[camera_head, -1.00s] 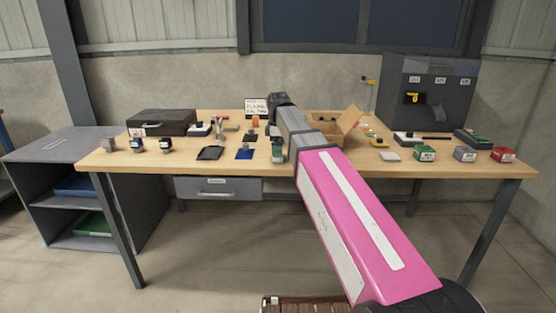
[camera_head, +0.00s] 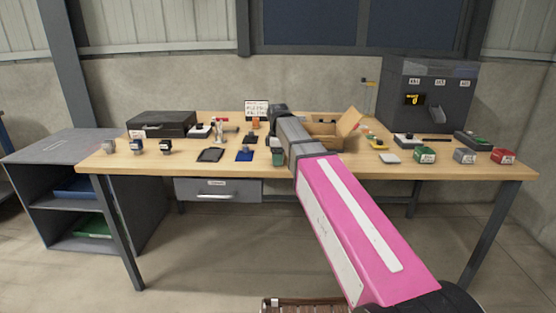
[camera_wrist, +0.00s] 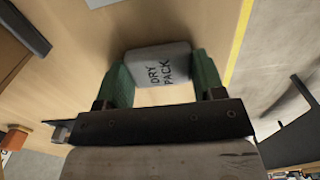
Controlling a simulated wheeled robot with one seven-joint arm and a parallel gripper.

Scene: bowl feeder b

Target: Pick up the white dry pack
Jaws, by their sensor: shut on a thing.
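The white dry pack (camera_wrist: 157,68) shows in the wrist view as a pale rounded block with "DRY PACK" lettered on it. My gripper (camera_wrist: 161,63) has a green finger at each side of it and is shut on it. The wood tabletop lies behind the pack; I cannot tell whether the pack touches it. In the head view my gripper (camera_head: 278,157) is at the front middle of the table, and the pack cannot be made out there.
The workbench (camera_head: 330,170) carries an open cardboard box (camera_head: 325,129) right of my arm. A dark pad (camera_head: 211,155) and a blue pad (camera_head: 244,155) lie left of the gripper. A flat pale block (camera_head: 389,158) and a green box (camera_head: 425,155) stand to the right.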

